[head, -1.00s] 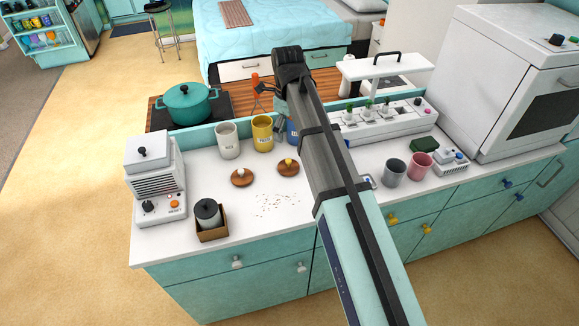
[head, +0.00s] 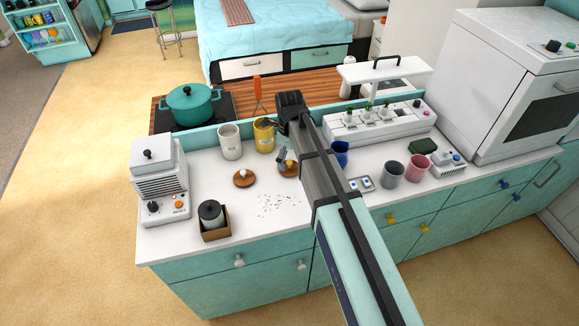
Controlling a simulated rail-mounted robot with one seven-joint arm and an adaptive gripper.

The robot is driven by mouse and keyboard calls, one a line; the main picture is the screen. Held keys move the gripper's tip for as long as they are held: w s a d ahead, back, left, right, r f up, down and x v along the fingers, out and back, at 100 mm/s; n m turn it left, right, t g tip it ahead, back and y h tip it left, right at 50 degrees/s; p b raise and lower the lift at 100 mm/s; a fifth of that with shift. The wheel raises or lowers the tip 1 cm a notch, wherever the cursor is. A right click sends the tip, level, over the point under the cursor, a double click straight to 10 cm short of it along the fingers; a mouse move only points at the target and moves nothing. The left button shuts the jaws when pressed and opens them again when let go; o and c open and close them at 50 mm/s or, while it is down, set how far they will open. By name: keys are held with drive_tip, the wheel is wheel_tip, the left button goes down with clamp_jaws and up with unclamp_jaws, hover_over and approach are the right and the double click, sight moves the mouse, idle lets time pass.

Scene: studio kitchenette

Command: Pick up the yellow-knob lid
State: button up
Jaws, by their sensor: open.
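The yellow-knob lid (head: 287,172) is a round brown wooden lid lying on the white counter, in front of the yellow canister. Part of it and its knob are hidden behind my gripper and arm. My gripper (head: 277,143) is open and empty. It hangs over or just behind this lid, pointing down; the exact gap cannot be told. A similar wooden lid with a white knob (head: 243,179) lies to its left.
The white canister (head: 230,142) and yellow canister (head: 264,137) stand behind the lids. A blue mug (head: 340,154) is right of my arm. Crumbs (head: 278,202) lie in front. A boxed dark jar (head: 212,215) stands front left. The front middle counter is mostly free.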

sight(290, 162)
drive_tip(key=shift+f+p, duration=0.55)
drive_tip(key=shift+f, duration=1.2)
drive_tip(key=shift+s+r, duration=0.1)
drive_tip(key=shift+s, duration=0.1)
drive_tip(key=c, duration=1.4)
drive_tip(key=shift+c, duration=0.4)
